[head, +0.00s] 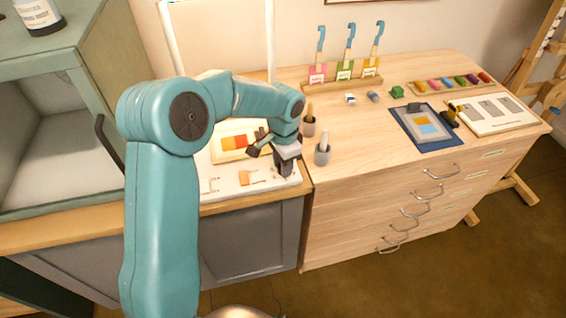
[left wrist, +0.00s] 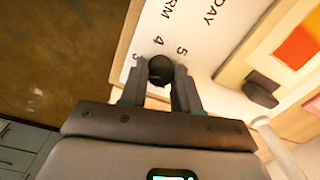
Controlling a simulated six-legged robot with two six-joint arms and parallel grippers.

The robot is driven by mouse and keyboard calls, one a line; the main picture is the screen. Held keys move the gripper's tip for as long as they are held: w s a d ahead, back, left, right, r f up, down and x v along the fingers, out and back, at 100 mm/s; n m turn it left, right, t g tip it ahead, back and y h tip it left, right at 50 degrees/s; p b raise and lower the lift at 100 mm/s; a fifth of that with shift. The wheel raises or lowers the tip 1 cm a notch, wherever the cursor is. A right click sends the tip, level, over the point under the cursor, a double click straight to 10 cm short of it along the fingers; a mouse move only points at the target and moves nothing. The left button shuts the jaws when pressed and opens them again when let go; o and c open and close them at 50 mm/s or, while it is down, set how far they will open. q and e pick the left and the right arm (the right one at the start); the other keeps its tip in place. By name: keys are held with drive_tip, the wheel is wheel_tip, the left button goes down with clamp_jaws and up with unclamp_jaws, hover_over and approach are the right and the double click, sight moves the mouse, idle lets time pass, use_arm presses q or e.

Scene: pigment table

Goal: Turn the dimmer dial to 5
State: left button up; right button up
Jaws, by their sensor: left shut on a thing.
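The dimmer dial (left wrist: 160,66) is a round black knob on a white panel with printed numbers, seen in the left wrist view. The figures 3, 4 and 5 show around its far side, with parts of words beyond them. My left gripper (left wrist: 167,80) is shut on the dial, one finger on each side. In the head view my left gripper (head: 284,170) points down at the right end of the white panel (head: 222,187) and hides the dial. I cannot make out the dial's pointer or its setting. My right gripper is not in view.
A green cabinet (head: 104,80) is at the left. The wooden drawer unit (head: 350,185) holds paints and cards.

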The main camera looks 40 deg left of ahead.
use_arm(q)
drive_tip(key=m, duration=0.3)
drive_tip(key=shift+r+m, duration=0.15)
drive_tip(key=shift+m, duration=0.25)
drive_tip(key=m+p, duration=0.1)
drive_tip(key=m, duration=0.2)
drive_tip(key=shift+w+m, duration=0.1)
drive_tip(key=shift+m, duration=0.2)
drive_tip(key=m, duration=0.3)
drive_tip(key=shift+m+p, duration=0.3)
drive_tip(key=shift+p, duration=0.05)
drive_tip(key=m+p, duration=0.1)
drive_tip(key=m, duration=0.3)
drive_tip(key=shift+a, duration=0.1)
drive_tip(key=m+p, duration=0.2)
drive_tip(key=m, duration=0.4)
drive_tip(key=shift+m, duration=0.4)
drive_tip(key=m+p, duration=0.1)
drive_tip(key=m, duration=0.4)
drive_tip(key=shift+m+h, duration=0.3)
drive_tip(key=o, duration=1.1)
drive_tip(key=shift+c, duration=0.2)
